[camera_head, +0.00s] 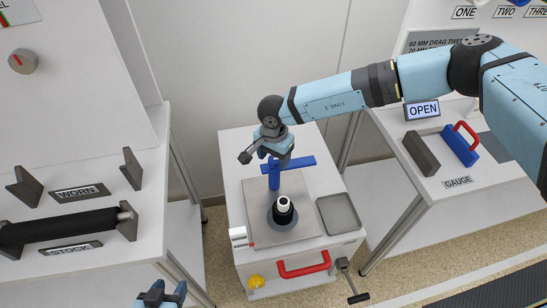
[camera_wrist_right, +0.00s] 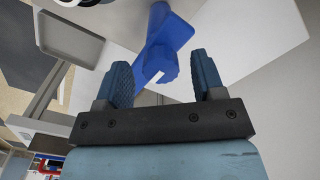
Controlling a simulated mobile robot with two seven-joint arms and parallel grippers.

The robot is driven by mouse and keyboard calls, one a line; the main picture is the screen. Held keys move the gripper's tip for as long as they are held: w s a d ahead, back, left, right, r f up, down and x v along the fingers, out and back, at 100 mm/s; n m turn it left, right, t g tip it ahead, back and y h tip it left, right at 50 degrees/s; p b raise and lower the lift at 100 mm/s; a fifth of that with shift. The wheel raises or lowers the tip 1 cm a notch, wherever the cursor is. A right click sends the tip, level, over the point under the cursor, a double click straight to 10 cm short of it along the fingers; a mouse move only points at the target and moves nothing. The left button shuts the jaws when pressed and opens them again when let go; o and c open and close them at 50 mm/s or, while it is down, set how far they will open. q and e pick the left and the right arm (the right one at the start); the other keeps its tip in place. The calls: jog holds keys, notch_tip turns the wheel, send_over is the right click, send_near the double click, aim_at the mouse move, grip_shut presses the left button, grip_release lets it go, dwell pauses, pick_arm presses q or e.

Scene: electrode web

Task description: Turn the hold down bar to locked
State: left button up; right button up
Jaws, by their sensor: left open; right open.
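The blue hold down bar (camera_head: 298,164) sits on a blue post on top of the small white cabinet, behind a black cylinder with a white top (camera_head: 283,209). My right gripper (camera_head: 280,152) is above the bar's left part in the head view and partly hides it. In the right wrist view, the bar (camera_wrist_right: 172,32) runs beyond the fingers, with a blue round end showing between them. The right gripper (camera_wrist_right: 160,64) is open; no contact is visible. My left gripper (camera_head: 163,292) is open and empty at the bottom edge of the head view.
A metal tray (camera_head: 339,214) lies right of the cylinder. The cabinet has a red handle (camera_head: 304,266), a yellow knob (camera_head: 256,282) and a crank (camera_head: 350,280) at its front. An OPEN sign (camera_head: 422,110) stands on the right table. A black roll (camera_head: 62,229) rests on the left table.

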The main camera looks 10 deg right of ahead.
jog(key=shift+f, duration=0.3)
